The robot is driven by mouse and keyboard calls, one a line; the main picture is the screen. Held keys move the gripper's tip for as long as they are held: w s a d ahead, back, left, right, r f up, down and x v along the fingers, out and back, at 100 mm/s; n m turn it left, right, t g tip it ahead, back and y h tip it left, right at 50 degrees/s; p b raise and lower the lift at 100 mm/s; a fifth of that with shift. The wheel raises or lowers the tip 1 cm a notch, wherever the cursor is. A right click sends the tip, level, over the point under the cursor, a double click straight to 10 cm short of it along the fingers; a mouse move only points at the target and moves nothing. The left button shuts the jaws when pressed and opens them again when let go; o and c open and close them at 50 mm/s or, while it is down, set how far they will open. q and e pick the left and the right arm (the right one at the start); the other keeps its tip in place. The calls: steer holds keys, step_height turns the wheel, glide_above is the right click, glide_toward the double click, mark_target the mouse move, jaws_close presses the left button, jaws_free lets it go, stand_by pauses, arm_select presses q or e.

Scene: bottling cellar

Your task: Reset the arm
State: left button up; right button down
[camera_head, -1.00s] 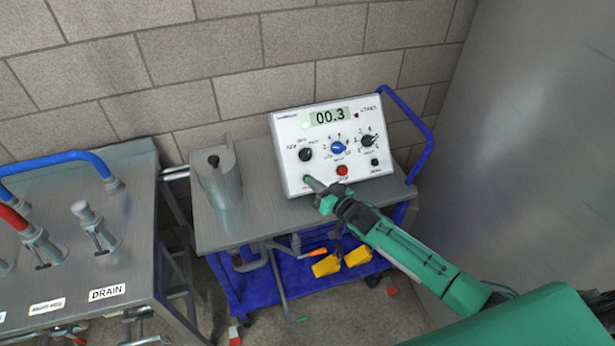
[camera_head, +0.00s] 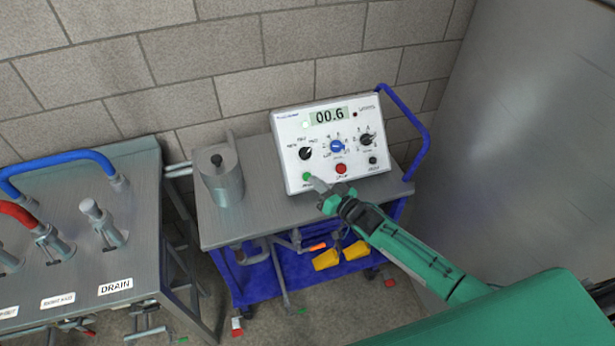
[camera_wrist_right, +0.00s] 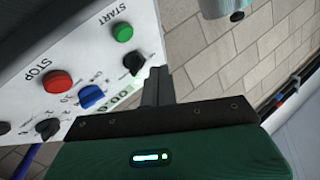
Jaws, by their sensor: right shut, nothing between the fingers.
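My right gripper (camera_head: 322,191) is shut and empty, just in front of the lower left part of a white control box (camera_head: 293,128). In the head view its tip is close to the green START button (camera_head: 307,177), and I cannot tell there if they touch. In the right wrist view the closed fingers (camera_wrist_right: 157,85) stand apart from the green START button (camera_wrist_right: 122,33) and the red STOP button (camera_wrist_right: 58,82). The box's display (camera_head: 329,115) reads 00.6. A blue knob (camera_head: 337,146) and black knobs sit under it. My left gripper is not in view.
The box stands on a blue-framed steel cart (camera_head: 262,214) beside a metal cylinder (camera_head: 222,186). Yellow items (camera_head: 326,260) lie on the cart's lower shelf. A steel bench (camera_head: 140,220) with valves stands left. A large metal surface (camera_head: 520,150) rises at right, beside my arm.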

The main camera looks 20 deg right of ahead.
steer(key=s+a+f+g+h, duration=0.25)
steer(key=s+g+h, duration=0.2)
steer(key=s, duration=0.95)
steer(key=s+d+r+g+h, duration=0.2)
steer(key=s+d+g, duration=0.15)
steer(key=s, duration=0.75)
steer(key=s+d+r+g+h, duration=0.15)
steer(key=s+g, duration=0.25)
steer(key=s, duration=0.8)
step_height(320, 180, down, 29)
steer(key=g, duration=0.1)
steer(key=s+d+f, duration=0.2)
steer(key=s+f, duration=0.7)
steer(key=f, duration=0.1)
steer(key=s+d+f+n+g, duration=0.1)
steer(key=s+d+f, duration=0.1)
steer(key=s+f, duration=0.8)
steer(key=shift+s+f+g, duration=0.15)
steer(key=shift+f+g, duration=0.15)
steer(key=shift+f, duration=0.25)
stand_by(0.4)
